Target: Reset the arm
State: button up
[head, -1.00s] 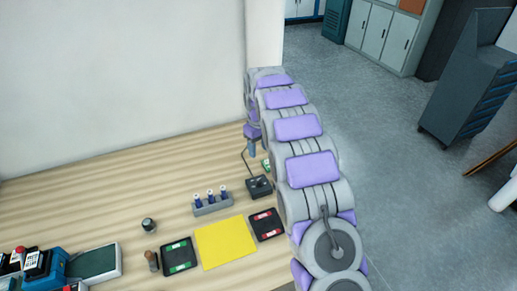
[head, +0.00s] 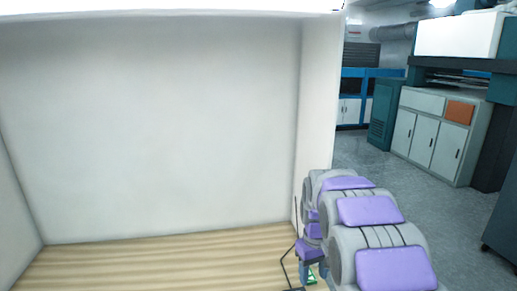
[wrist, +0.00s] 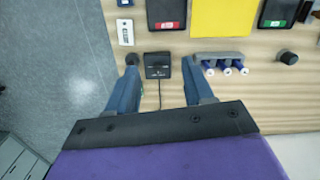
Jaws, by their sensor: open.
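My arm with purple pads (head: 367,210) reaches along the right end of the table in the head view. My gripper (wrist: 161,64) points down over the table in the wrist view, its two blue-grey fingers wide apart with nothing held. A black box with a cable (wrist: 157,70) lies on the table and shows between the fingers; the height above it is unclear. In the head view, the gripper (head: 314,270) is partly visible at the bottom, near the wall's end.
The wrist view shows a grey rack with blue bottles (wrist: 222,56), a yellow sheet (wrist: 221,18), a red-labelled black tray (wrist: 166,14), a green-labelled tray (wrist: 277,14), a dark round item (wrist: 288,58) and a small white item (wrist: 125,32). White walls (head: 160,130) enclose the table (head: 170,262).

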jog(key=s+f+m+b, duration=0.1)
jog(key=s+m+b, duration=0.1)
jog(key=s, duration=1.6)
jog(key=s+f+m+g+b, duration=0.1)
jog(key=s, duration=1.8)
jog(key=shift+s+a+f+m+b, duration=0.3)
jog(key=shift+a+m+b, duration=0.1)
